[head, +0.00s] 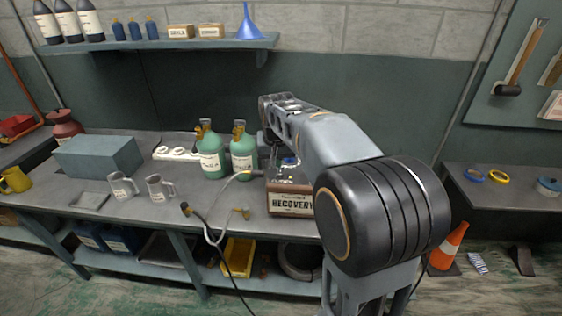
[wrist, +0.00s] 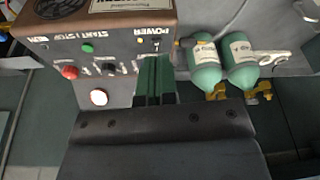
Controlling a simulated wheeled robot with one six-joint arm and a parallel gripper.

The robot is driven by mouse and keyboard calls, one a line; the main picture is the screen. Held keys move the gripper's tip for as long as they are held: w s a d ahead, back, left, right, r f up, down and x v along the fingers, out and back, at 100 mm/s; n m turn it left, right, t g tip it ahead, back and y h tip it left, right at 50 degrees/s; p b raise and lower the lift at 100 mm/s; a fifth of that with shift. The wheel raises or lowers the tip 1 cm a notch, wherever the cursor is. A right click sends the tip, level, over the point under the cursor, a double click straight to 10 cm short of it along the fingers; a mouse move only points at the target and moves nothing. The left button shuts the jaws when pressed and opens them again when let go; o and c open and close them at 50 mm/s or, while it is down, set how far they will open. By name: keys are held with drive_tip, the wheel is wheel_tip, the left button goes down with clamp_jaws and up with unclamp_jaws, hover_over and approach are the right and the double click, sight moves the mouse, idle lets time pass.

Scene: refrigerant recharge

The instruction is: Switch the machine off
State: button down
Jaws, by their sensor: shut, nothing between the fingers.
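The recovery machine (head: 291,203) is a brown box with a "RECOVERY" label, standing on the bench and partly hidden by my arm in the head view. The power switch (wrist: 156,46) sits under the "POWER" label. My gripper (wrist: 154,62) is shut and empty, with its greenish fingertips just below the power switch. I cannot tell whether they touch the panel.
Two green cylinders (head: 212,154) (head: 243,150) stand behind and left of the machine, with hoses (head: 213,225) hanging over the bench front. Two grey mugs (head: 121,187) (head: 158,189) and a blue-grey box (head: 98,156) stand farther left.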

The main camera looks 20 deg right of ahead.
drive_tip(key=r+m+p, duration=0.1)
drive_tip(key=m+p, duration=0.1)
hover_over(282, 174)
drive_tip(key=s+a, duration=0.2)
drive_tip(key=s, duration=0.1)
drive_tip(key=shift+w+d+g, duration=0.3)
drive_tip(key=shift+w+d, duration=0.1)
drive_tip(key=shift+w, duration=0.2)
drive_tip(key=p+x, duration=0.1)
drive_tip(key=x, duration=0.7)
drive_tip(key=p+x, duration=0.1)
drive_tip(key=x, duration=0.3)
drive_tip(key=shift+s+f+p, duration=0.3)
drive_tip(key=shift+s+p, duration=0.05)
drive_tip(key=shift+f, duration=0.55)
